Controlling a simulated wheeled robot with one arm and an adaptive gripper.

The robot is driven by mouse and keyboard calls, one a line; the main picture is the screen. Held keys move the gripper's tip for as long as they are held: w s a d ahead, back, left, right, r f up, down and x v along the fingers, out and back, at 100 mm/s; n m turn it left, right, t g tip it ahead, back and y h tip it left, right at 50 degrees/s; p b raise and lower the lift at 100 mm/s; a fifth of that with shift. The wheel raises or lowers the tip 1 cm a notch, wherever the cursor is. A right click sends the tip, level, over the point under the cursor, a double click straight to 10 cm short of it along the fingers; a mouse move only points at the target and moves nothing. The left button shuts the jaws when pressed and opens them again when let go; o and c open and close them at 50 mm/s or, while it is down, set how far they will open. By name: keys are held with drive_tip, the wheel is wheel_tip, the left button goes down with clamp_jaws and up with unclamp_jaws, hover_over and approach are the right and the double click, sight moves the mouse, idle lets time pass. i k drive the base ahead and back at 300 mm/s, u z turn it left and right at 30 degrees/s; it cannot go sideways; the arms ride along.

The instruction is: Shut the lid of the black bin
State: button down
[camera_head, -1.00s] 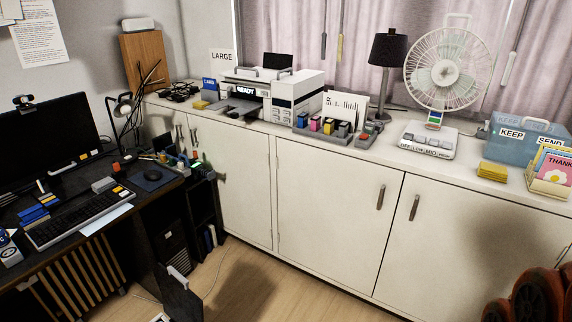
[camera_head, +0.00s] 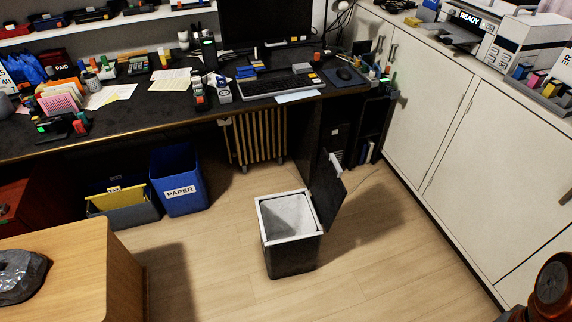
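The black bin (camera_head: 291,257) stands on the wooden floor near the middle of the view, in front of the desk. Its top is open, with a pale rim and a light grey inside that looks empty. Its black lid (camera_head: 327,191) stands up on the right side of the bin, roughly upright and leaning outward, with a light grey piece at its upper edge. My gripper is not clearly in view; only a dark and reddish part of what may be my arm shows at the bottom right corner.
A blue paper bin (camera_head: 180,181) and a grey box with yellow contents (camera_head: 126,208) stand under the black desk (camera_head: 120,125). A wooden cabinet (camera_head: 75,262) is at the lower left. White cupboards (camera_head: 470,165) line the right. Floor around the bin is clear.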

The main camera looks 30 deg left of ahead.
sight(328, 191)
drive_tip(key=u, duration=0.65)
drive_tip(key=k, duration=0.3)
drive_tip(key=u, duration=0.9)
drive_tip(key=i, duration=1.35)
drive_tip(key=z, duration=0.75)
